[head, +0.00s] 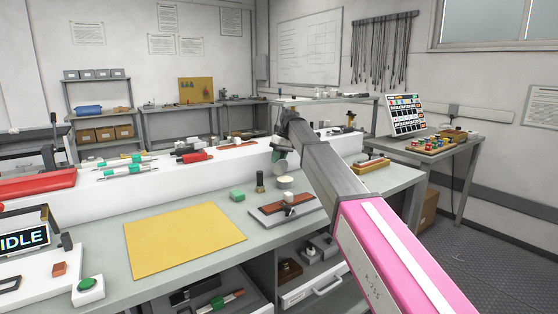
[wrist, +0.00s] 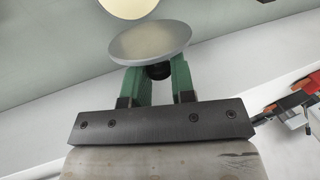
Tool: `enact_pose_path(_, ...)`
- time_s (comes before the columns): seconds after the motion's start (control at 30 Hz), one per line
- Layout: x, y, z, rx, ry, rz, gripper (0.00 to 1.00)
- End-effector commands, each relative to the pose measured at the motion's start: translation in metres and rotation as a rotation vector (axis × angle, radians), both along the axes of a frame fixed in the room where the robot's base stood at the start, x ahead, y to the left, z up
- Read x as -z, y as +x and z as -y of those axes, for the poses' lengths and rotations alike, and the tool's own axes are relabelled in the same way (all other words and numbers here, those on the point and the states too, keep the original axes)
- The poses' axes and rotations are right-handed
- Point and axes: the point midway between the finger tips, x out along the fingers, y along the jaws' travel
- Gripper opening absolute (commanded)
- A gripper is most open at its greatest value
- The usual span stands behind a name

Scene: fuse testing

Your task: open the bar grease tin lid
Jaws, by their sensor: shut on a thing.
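My gripper (head: 279,153) is over the middle of the bench, with its green fingers (wrist: 159,88) closed on the dark knob of a round grey lid (wrist: 150,44). The lid also shows in the head view (head: 281,167), tilted and held above and apart from the tin. The bar grease tin (head: 285,184) stands uncovered on the bench, with a pale cream surface showing. In the wrist view the tin (wrist: 128,7) is partly cut off at the top edge and partly overlapped by the lid.
A plate with a brown strip (head: 298,206) lies in front. A yellow mat (head: 183,241) lies flat at the front left. A white raised ledge (head: 225,165) runs behind.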

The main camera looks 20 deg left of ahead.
Motion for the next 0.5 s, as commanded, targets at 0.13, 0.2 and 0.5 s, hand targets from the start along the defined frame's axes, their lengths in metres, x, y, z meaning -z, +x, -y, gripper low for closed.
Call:
enact_pose_path(0.13,0.0001,0.0003,-0.0003,0.000,-0.002,-0.002,0.00)
enact_pose_path(0.2,0.0001,0.0002,-0.0002,0.000,-0.002,-0.001,0.00)
enact_pose_path(0.5,0.0001,0.0002,-0.0002,-0.001,-0.002,-0.001,0.50)
